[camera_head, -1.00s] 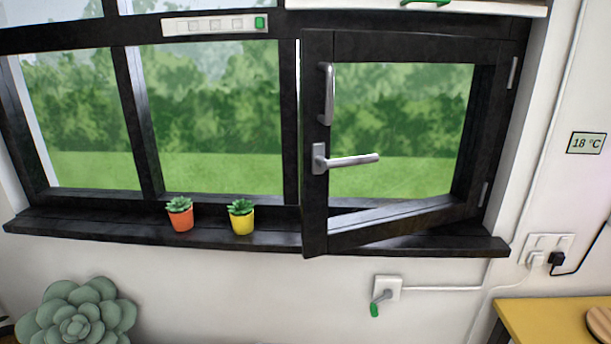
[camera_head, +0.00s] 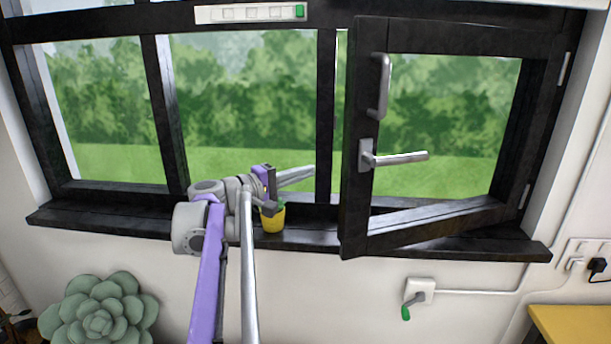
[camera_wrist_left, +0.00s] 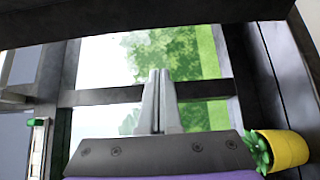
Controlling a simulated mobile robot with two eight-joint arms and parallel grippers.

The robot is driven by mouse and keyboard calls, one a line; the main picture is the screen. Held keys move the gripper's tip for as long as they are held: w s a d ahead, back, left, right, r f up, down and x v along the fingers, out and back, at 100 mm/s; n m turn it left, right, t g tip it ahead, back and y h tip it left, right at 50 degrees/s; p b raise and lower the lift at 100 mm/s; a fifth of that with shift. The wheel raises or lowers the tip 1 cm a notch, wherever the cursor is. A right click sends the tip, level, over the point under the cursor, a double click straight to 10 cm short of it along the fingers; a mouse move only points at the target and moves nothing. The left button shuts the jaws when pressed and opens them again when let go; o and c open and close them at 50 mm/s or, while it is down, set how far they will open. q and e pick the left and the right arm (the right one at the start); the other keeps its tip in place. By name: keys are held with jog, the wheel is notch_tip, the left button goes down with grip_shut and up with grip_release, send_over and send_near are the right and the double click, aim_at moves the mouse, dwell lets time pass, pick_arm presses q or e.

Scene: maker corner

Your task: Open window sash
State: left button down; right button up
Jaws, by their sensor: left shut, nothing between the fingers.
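The black-framed window sash (camera_head: 354,200) is hinged at its right side and stands ajar, its left edge swung into the room. It carries a silver lever handle (camera_head: 405,158), turned level, and an upright silver pull handle (camera_head: 379,88) above it. My left gripper (camera_head: 312,172) is in front of the fixed panes, left of the sash and apart from it. Its fingers are shut and empty; they also show closed together in the left wrist view (camera_wrist_left: 158,75). My right gripper is not in view.
A yellow pot (camera_head: 272,219) stands on the sill (camera_head: 480,244), partly hidden by my left gripper, very near it. It also shows in the left wrist view (camera_wrist_left: 286,149). A wall crank (camera_head: 416,292) is below the sash. A large succulent (camera_head: 98,310) is lower left.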

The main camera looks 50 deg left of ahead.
pick_arm(q)
jog(key=w+d, duration=0.4)
jog(key=w, duration=0.1)
jog(key=shift+w+d+p, duration=0.15)
jog(key=shift+d+p, duration=0.1)
jog(key=shift+p, duration=0.1)
jog(key=shift+d, duration=0.1)
